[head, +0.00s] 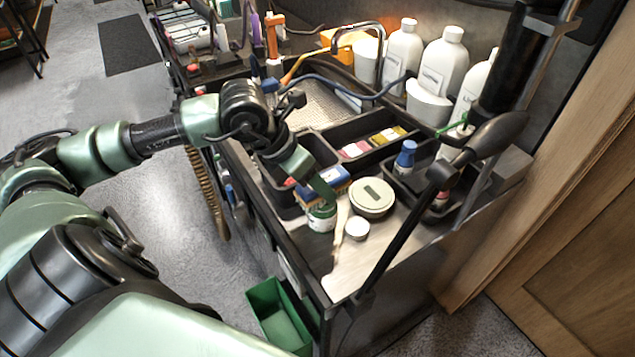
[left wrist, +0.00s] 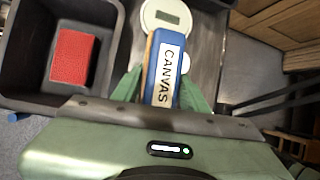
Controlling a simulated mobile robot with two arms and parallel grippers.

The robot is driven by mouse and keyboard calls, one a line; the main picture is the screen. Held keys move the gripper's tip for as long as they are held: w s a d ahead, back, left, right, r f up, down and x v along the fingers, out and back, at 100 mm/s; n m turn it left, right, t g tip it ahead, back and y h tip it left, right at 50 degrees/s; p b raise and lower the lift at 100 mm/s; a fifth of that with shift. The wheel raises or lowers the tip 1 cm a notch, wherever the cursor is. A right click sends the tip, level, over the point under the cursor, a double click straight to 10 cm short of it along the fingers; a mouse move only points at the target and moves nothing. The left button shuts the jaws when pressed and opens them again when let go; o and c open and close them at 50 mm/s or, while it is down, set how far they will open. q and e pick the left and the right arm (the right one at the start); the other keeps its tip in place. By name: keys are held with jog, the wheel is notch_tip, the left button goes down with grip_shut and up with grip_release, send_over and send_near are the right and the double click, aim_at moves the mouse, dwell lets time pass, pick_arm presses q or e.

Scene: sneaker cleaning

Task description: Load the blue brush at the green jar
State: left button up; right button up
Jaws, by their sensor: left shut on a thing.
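The blue brush (head: 328,178) is in my left gripper (head: 322,188), above and just behind the green jar. In the left wrist view the brush (left wrist: 165,68) shows a white label reading CANVAS, and the green fingers of my left gripper (left wrist: 163,98) close on its sides. The bristles show as a tan strip under the blue block in the head view. The green jar (head: 321,218) stands upright near the front edge of the bench, with a pale label. Its opening is partly hidden by the brush and gripper. My right gripper is not in view.
A round pale tin (head: 371,198), a small white lid (head: 357,228) and a pale-handled brush (head: 340,232) are right of the jar. A black divided tray (head: 283,200) lies behind. A black slanted bar (head: 400,240) crosses the bench at right. White bottles (head: 443,65) stand at the back.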

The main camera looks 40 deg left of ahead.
pick_arm(q)
jog(key=shift+s+f+b, duration=0.1)
jog(key=shift+f+b, duration=0.05)
jog(key=shift+b, duration=0.25)
dwell(1.4)
jog(key=shift+r+p, duration=0.75)
jog(key=shift+r, duration=0.6)
jog(key=shift+r+p, duration=1.15)
jog(key=shift+r, duration=1.15)
jog(key=shift+f, duration=0.1)
